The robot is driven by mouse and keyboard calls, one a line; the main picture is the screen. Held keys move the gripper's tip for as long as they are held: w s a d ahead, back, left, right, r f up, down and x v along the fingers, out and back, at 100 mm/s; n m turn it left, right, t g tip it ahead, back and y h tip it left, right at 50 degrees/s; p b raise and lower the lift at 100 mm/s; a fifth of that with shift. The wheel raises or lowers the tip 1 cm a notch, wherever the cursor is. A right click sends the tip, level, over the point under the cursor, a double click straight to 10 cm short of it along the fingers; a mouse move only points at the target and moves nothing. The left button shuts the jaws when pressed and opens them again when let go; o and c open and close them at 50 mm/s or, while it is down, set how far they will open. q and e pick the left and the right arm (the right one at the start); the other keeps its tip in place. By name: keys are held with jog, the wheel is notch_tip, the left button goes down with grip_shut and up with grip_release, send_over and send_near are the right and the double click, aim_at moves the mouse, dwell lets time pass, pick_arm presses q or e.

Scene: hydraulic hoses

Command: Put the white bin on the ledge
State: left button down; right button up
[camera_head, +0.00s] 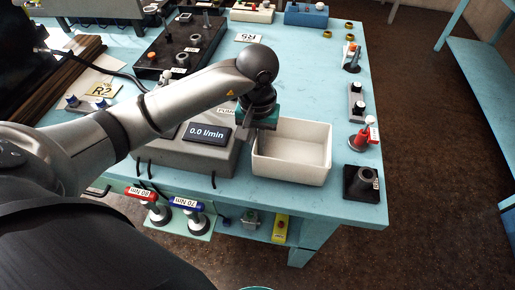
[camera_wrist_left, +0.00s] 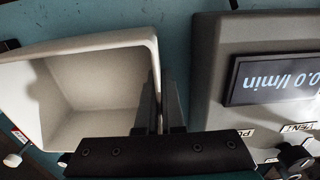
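The white bin (camera_head: 292,152) is an open, empty box standing on the light blue bench near its front edge, just right of the grey meter box. My left gripper (camera_head: 262,122) comes down at the bin's left wall. In the left wrist view, the left gripper's two fingers (camera_wrist_left: 160,105) are close together, one on each side of the wall of the white bin (camera_wrist_left: 95,85), and look shut on it. The fingertips are partly hidden in the head view. No ledge is marked; a lower blue shelf (camera_head: 310,232) shows under the bench top. My right gripper is not in view.
The grey meter box (camera_head: 190,158) reading 0.0 l/min stands close beside the bin. A black socket block (camera_head: 361,183) and a red-based fitting (camera_head: 364,136) stand to the bin's right. A yellow item (camera_head: 281,229) is on the lower shelf. A blue rack (camera_head: 480,75) stands across the floor.

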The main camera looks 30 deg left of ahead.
pick_arm(q)
jog(key=shift+f, duration=0.95)
jog(key=shift+f, duration=0.15)
jog(key=c, duration=1)
grip_release()
jog(key=shift+c, duration=0.2)
